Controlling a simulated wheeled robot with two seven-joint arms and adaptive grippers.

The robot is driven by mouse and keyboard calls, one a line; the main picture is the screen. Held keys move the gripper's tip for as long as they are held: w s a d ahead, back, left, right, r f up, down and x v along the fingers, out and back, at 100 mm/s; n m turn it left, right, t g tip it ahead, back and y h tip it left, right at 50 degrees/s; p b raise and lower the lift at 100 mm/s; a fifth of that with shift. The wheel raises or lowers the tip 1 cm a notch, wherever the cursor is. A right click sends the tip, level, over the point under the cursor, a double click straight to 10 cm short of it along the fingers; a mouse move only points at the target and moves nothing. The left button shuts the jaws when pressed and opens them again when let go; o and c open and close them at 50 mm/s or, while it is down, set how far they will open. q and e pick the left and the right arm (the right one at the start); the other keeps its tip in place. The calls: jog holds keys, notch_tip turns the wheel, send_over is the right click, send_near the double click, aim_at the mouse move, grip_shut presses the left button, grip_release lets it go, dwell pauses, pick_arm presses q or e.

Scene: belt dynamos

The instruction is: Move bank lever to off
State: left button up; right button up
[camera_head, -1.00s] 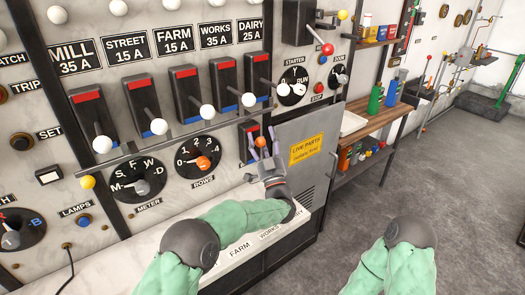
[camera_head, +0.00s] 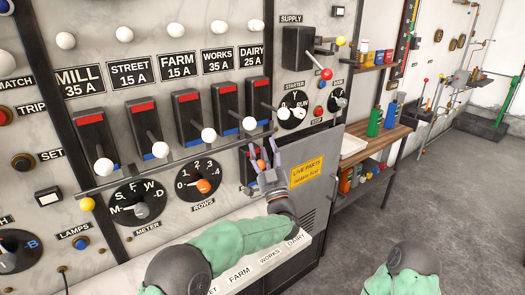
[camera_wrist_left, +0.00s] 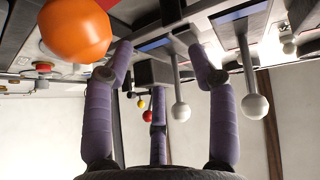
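A small lever with an orange knob (camera_head: 261,164) projects from a red-and-blue switch box (camera_head: 247,163) below the DAIRY lever; I take it to be the bank lever. The knob shows large at the upper left in the left wrist view (camera_wrist_left: 75,30). My left gripper (camera_head: 264,152) is right at this lever, partly covering its box. Its purple fingers are spread open in the left wrist view (camera_wrist_left: 160,75), with the knob beside the left finger, not clearly between the fingers. I cannot tell whether they touch. My right gripper is out of view.
A row of white-knobbed levers (camera_head: 160,149) stands above, behind a grey rail (camera_head: 170,170). A ROWS dial (camera_head: 198,182) is to the left. A grey cabinet door with a yellow LIVE PARTS sign (camera_head: 307,171) is close right. Shelves with bottles (camera_head: 376,122) stand farther right.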

pick_arm(q)
jog(key=s+d+b, duration=0.2)
jog(key=s+d, duration=0.2)
jog(key=s, duration=0.6)
jog(key=shift+s, duration=0.2)
dwell(0.8)
jog(key=shift+f, duration=0.1)
dwell(0.3)
